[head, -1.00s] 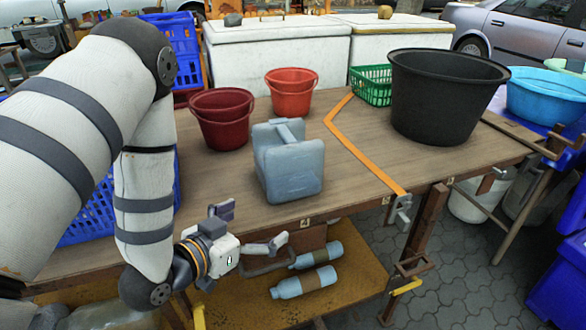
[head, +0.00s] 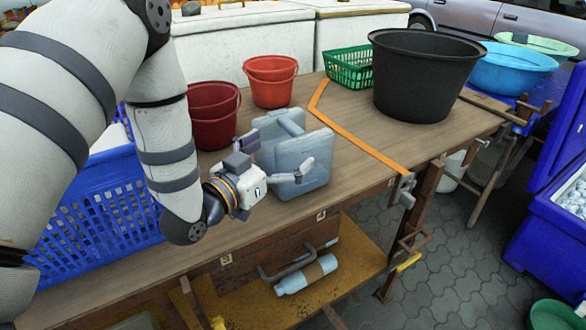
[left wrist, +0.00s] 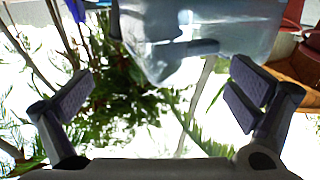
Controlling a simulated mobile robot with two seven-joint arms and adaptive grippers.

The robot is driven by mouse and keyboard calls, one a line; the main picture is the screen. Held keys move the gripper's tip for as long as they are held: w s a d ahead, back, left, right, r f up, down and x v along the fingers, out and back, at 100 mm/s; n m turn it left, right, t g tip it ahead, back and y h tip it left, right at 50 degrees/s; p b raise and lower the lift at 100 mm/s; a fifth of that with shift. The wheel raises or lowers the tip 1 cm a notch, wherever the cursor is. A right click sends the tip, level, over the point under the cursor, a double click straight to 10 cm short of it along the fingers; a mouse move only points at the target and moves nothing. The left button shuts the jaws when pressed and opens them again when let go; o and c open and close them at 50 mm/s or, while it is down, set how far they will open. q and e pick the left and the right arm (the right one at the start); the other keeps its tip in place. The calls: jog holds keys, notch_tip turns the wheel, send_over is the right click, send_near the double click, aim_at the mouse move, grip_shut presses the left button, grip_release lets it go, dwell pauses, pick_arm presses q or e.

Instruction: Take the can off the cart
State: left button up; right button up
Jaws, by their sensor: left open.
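The can (head: 300,160), a translucent blue-grey jerrycan with a handle on top, stands upright on the wooden top of the cart (head: 345,182). My left gripper (head: 274,157) is open in front of the can's left near side, its fingers pointing toward it. In the left wrist view the can (left wrist: 200,28) fills the upper middle, beyond the spread fingers of the left gripper (left wrist: 165,92), with nothing between them. The gripper hides part of the can in the head view. My right gripper is not in view.
A dark red bucket (head: 212,125) and a brighter red bucket (head: 271,85) stand behind the can. A large black tub (head: 422,80) and green basket (head: 348,68) are at the back right. A blue crate (head: 105,205) is left. An orange strap (head: 350,135) crosses the top.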

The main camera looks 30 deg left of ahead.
aim_at(298, 139)
pick_arm(q)
jog(key=w, duration=0.6)
jog(key=shift+w+d+f+b, duration=0.2)
jog(key=shift+f+b, duration=0.1)
jog(key=shift+f, duration=0.05)
grip_shut()
jog(key=shift+r, duration=0.1)
